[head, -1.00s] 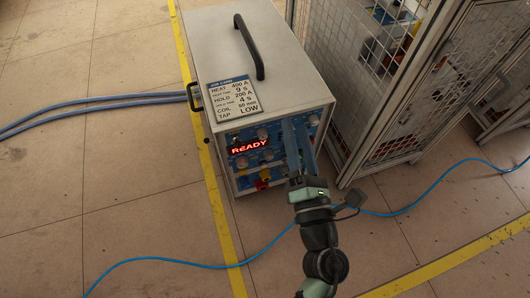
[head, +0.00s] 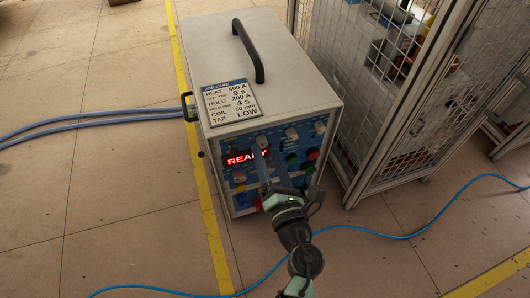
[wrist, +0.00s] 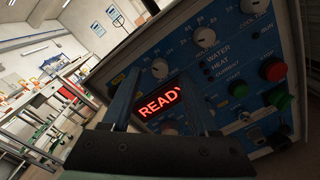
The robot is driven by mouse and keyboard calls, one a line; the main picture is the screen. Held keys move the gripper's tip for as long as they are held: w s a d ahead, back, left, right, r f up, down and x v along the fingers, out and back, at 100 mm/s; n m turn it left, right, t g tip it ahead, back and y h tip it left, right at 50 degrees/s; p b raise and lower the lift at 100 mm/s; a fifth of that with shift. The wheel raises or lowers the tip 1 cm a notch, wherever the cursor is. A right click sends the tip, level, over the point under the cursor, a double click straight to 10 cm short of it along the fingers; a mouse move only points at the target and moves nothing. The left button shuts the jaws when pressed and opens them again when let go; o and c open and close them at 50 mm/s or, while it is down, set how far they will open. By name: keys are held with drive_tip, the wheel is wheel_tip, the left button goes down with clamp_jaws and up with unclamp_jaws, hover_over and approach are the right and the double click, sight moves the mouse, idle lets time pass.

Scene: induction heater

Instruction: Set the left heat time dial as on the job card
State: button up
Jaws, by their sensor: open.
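The induction heater's blue front panel (head: 278,153) carries several grey dials and a red READY display (head: 240,159). In the wrist view, an upper-left dial (wrist: 160,67) with scale marks shows between the tips of my open gripper (wrist: 160,76); contact is not visible. I cannot read which dial is the heat time dial or where its pointer stands. In the head view my gripper (head: 265,160) is in front of the panel and covers part of it.
A second upper dial (wrist: 204,38) sits right of the first. Red (wrist: 276,71) and green (wrist: 239,89) buttons lie further right. A wire-mesh cage (head: 390,110) stands close on the heater's right. A blue cable (head: 400,235) crosses the floor.

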sight(262, 142)
drive_tip(key=shift+x, duration=1.3)
clamp_jaws()
